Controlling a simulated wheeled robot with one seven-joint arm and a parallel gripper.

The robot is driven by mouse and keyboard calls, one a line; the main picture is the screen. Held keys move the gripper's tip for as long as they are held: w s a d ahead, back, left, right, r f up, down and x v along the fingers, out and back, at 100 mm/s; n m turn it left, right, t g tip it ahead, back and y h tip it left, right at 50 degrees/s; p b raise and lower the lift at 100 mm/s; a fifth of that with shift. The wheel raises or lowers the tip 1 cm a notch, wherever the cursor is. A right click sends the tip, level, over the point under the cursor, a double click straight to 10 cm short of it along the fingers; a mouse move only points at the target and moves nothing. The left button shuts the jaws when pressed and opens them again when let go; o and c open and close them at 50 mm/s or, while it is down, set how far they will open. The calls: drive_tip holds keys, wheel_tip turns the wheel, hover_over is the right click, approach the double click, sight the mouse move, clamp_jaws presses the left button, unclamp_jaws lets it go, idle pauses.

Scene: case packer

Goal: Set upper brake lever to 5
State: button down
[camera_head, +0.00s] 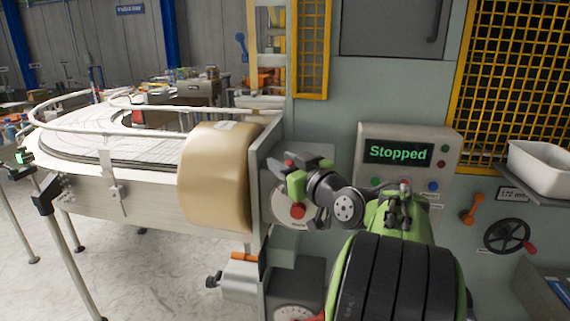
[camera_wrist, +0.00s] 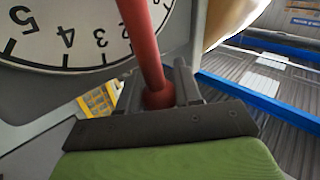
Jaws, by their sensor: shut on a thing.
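The upper brake dial (camera_head: 284,210) is a white disc on the machine's side plate, partly hidden behind my gripper in the head view. In the wrist view the dial (camera_wrist: 60,45) shows black numerals, with 5 at the far left and 2 and 3 closer to the lever. The red upper brake lever (camera_wrist: 146,45) runs down across the dial's right side, near the 1 and 2. Its exact reading cannot be told. My gripper (camera_wrist: 160,92) is shut on the lever's end, a finger on each side. In the head view my gripper (camera_head: 293,182) is in front of the dial.
A lower dial (camera_head: 294,313) is at the bottom edge. A panel reading "Stopped" (camera_head: 398,152) is right of the dial, with a handwheel (camera_head: 507,236) and orange handle (camera_head: 473,209) further right. A large tan roll (camera_head: 214,178) and curved conveyor (camera_head: 120,165) stand close on the left.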

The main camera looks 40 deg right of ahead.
drive_tip(key=shift+s, duration=0.1)
drive_tip(key=b, duration=0.1)
drive_tip(key=t+b, duration=0.1)
drive_tip(key=b, duration=0.1)
drive_tip(key=shift+s+d+f+m, duration=0.15)
drive_tip(key=shift+s+d+m, duration=0.2)
drive_tip(key=shift+s+m, duration=0.05)
drive_tip(key=shift+s+d+m+t+b, duration=0.3)
drive_tip(key=shift+s+m+t+b, duration=0.15)
drive_tip(key=shift+b, duration=0.65)
drive_tip(key=shift+s+d+r+m+h, duration=0.2)
drive_tip(key=shift+r+m+h, duration=0.1)
drive_tip(key=shift+r+m, duration=0.1)
drive_tip(key=c, duration=0.8)
unclamp_jaws()
drive_tip(key=shift+f, duration=0.1)
